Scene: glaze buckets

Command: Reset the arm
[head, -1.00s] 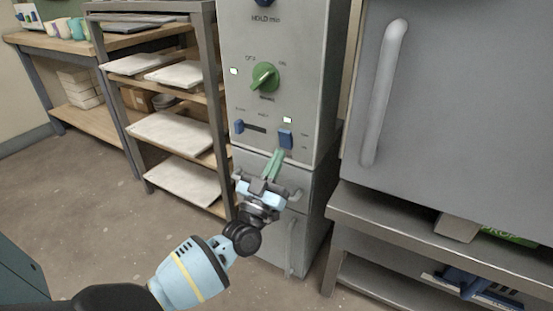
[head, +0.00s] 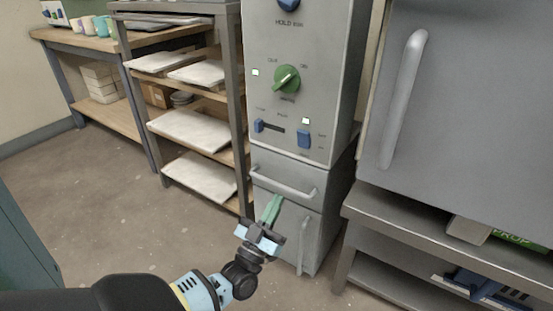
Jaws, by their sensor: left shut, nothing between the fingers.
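My left gripper (head: 272,206) is in the lower middle of the head view. Its green fingers are together with nothing between them. It is in front of the lower part of a grey control cabinet (head: 335,100), below the drawer handle (head: 282,184) in the picture. Whether it touches the cabinet I cannot tell, but it looks apart. The cabinet's panel has a green knob (head: 286,79), a blue slider (head: 259,126) at the left and a blue rocker switch (head: 304,138) at the right. Two small lights are lit. My right gripper is not in view.
A shelf rack (head: 240,120) with white slabs stands left of the cabinet. A wooden table (head: 75,38) with cups is at the back left. A large grey door with a handle (head: 403,100) is at the right, above a metal stand (head: 400,222). Floor (head: 90,200) at the left is clear.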

